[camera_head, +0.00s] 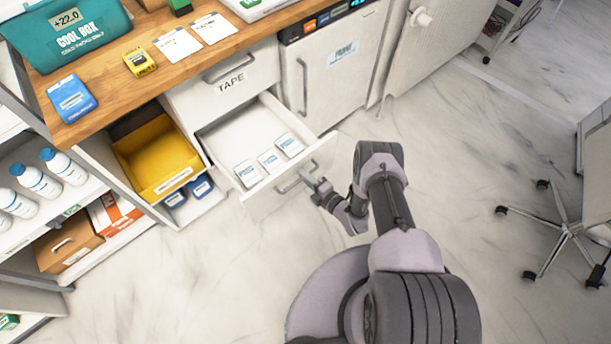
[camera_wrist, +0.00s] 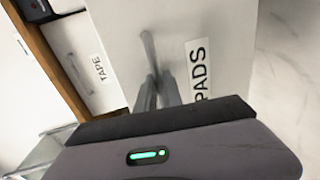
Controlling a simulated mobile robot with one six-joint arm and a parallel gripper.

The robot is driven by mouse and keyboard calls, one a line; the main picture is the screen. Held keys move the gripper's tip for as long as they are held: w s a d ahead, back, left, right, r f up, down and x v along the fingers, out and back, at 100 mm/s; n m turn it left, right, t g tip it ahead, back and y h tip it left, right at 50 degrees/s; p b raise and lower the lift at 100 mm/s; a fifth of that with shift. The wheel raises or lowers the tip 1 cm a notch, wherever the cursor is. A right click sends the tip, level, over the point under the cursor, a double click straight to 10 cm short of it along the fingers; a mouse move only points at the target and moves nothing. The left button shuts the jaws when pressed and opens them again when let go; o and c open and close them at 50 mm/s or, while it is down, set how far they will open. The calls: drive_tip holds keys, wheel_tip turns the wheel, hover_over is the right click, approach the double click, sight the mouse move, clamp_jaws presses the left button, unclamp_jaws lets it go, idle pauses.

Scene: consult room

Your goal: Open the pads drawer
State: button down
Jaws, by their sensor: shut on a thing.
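The pads drawer (camera_head: 262,143) is a white drawer pulled out below the tape drawer, with several small white-and-blue packs (camera_head: 269,160) lying inside. Its front (camera_wrist: 201,38) carries a PADS label (camera_wrist: 198,80) in the wrist view. My gripper (camera_head: 312,183) is at the drawer's front, shut on the grey bar handle (camera_head: 290,184). The wrist view shows the fingers (camera_wrist: 158,88) closed around the handle (camera_wrist: 149,50). The drawer front's lower part is hidden in the wrist view by my wrist.
The tape drawer (camera_head: 224,83) above is shut. A yellow bin (camera_head: 160,157) stands on the shelf to the left. A wooden counter (camera_head: 107,92) runs above. A white fridge-like door (camera_head: 333,75) is to the right. Open marble floor (camera_head: 450,150) lies right of my arm, with a wheeled chair base (camera_head: 553,225) farther right.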

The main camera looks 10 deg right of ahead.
idle(0.3)
drive_tip(key=c, duration=1.8)
unclamp_jaws()
drive_tip(key=shift+o, duration=0.2)
drive_tip(key=shift+d, duration=0.1)
drive_tip(key=p+v, duration=0.5)
drive_tip(key=v, duration=1.2)
drive_tip(key=shift+s, duration=0.2)
drive_tip(key=shift+d+r, duration=0.1)
